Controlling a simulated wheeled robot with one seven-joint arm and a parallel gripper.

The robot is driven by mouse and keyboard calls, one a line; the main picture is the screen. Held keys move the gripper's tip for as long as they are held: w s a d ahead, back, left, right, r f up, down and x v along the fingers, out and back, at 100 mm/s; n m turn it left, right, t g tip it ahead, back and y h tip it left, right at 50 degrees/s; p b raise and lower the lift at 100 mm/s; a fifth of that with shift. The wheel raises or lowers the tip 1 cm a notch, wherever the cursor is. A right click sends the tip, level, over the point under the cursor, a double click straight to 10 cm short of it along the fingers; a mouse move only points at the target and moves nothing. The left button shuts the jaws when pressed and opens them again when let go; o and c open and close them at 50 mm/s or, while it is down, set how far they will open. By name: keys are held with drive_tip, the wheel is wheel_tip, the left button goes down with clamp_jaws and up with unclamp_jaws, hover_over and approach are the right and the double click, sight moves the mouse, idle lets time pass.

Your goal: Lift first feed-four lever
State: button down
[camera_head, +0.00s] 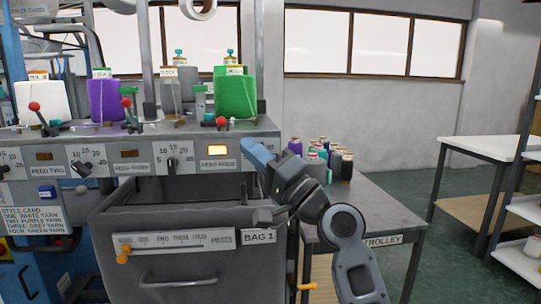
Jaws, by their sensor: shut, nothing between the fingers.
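The panel labelled feed four (216,164) is at the right end of the machine, with a lit yellow window. A red-knobbed lever (220,122) stands out above that window.
Raised red-knobbed levers stand at the white cone (35,107) and the purple cone (127,103). The grey bin marked BAG 1 (180,190) juts out below the panels. A trolley (375,210) with several yarn spools stands right.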

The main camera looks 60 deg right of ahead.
sight(224, 125)
drive_tip(key=p+x, duration=0.1)
drive_tip(key=x, duration=0.4)
drive_tip(key=shift+w+r+p, duration=0.15)
drive_tip(key=shift+w+p, duration=0.2)
drive_tip(key=shift+p, duration=0.05)
drive_tip(key=shift+r, duration=0.1)
